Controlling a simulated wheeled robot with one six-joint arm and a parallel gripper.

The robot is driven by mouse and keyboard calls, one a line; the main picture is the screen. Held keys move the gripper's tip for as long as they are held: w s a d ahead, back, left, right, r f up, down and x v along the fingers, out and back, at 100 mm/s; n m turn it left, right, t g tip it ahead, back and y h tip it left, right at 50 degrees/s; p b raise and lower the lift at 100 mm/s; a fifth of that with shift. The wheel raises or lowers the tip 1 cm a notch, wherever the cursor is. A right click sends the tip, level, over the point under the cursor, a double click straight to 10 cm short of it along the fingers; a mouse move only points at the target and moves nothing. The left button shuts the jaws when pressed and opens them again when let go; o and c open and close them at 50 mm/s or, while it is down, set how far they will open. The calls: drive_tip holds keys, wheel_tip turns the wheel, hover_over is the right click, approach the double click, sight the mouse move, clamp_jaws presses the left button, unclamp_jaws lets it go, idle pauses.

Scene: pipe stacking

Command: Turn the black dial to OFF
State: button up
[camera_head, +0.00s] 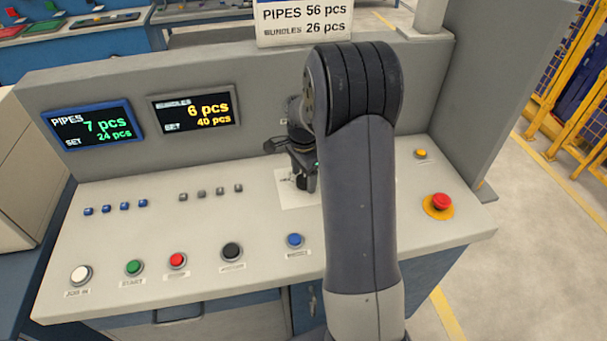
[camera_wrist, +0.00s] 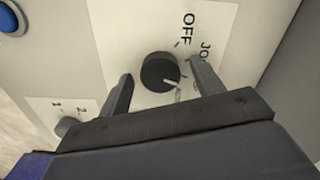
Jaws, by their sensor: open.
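The black dial (camera_wrist: 158,71) sits on a white label plate (camera_wrist: 122,25) in the wrist view. Its white pointer line is at the dial's lower right, away from the OFF print (camera_wrist: 187,29), which is above and to the right. A partly hidden "JO" print is at the right. My gripper (camera_wrist: 161,70) is open, with one finger on each side of the dial and gaps showing between. In the head view my gripper (camera_head: 305,165) is over the white plate (camera_head: 290,197), and my arm hides part of that area.
The sloped panel holds white (camera_head: 81,274), green (camera_head: 134,267), red (camera_head: 177,260), black (camera_head: 232,251) and blue (camera_head: 295,240) buttons. A red emergency stop (camera_head: 440,201) is at the right. A back wall with two displays (camera_head: 93,125) rises behind.

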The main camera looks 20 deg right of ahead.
drive_tip(key=shift+f, duration=0.15)
drive_tip(key=shift+c, duration=0.4)
drive_tip(key=c, duration=0.9)
drive_tip(key=shift+n, duration=0.3)
drive_tip(key=n, duration=0.3)
drive_tip(key=shift+b, duration=0.4)
drive_tip(key=n, duration=0.4)
drive_tip(key=shift+s, duration=0.1)
drive_tip(key=n+b, duration=0.1)
drive_tip(key=n, duration=0.3)
drive_tip(key=shift+n, duration=0.3)
drive_tip(key=shift+d+n, duration=0.1)
drive_tip(key=shift+n, duration=1.7)
